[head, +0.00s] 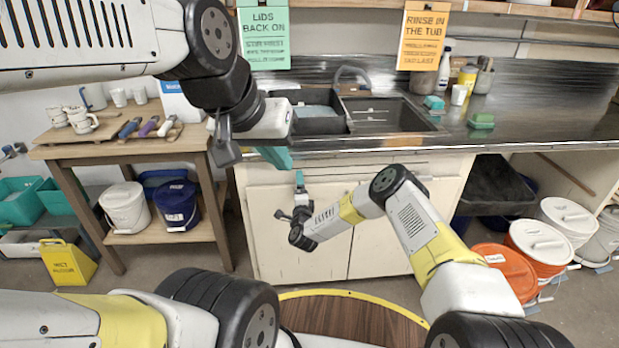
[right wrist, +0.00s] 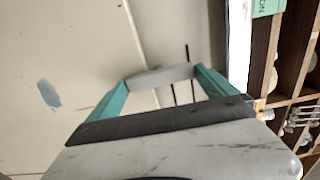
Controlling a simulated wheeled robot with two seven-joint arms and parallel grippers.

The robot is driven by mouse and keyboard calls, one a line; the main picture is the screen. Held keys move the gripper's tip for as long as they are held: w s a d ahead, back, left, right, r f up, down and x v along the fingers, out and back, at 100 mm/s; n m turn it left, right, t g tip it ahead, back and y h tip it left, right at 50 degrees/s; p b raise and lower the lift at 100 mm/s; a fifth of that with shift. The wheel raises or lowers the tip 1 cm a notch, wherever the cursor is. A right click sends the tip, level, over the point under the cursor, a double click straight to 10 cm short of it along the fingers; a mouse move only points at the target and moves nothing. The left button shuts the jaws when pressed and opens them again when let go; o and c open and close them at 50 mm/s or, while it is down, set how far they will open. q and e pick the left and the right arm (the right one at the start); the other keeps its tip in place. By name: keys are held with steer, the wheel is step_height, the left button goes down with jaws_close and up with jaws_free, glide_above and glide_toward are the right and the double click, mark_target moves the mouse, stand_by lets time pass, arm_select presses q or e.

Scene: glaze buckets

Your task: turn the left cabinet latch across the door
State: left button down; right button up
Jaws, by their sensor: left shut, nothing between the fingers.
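The white cabinet (head: 262,215) under the sink has two doors. My left gripper (head: 276,158), with teal fingers, is shut and empty in front of the cabinet's upper left part, below the counter edge. My right gripper (head: 299,179) is in front of the cabinet's upper part, a little right of the left one. In the right wrist view its teal fingers (right wrist: 162,88) are spread wide. A pale bar (right wrist: 160,75), perhaps the latch, lies between their tips; whether they touch it is unclear. I cannot make out a latch in the head view.
A wooden table (head: 125,148) with mugs and brushes stands left, buckets (head: 176,205) on its lower shelf. Orange and white lidded buckets (head: 541,243) stand at right. The counter (head: 510,138) overhangs the cabinet.

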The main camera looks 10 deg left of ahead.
steer(key=v, duration=0.8)
steer(key=shift+w, duration=0.1)
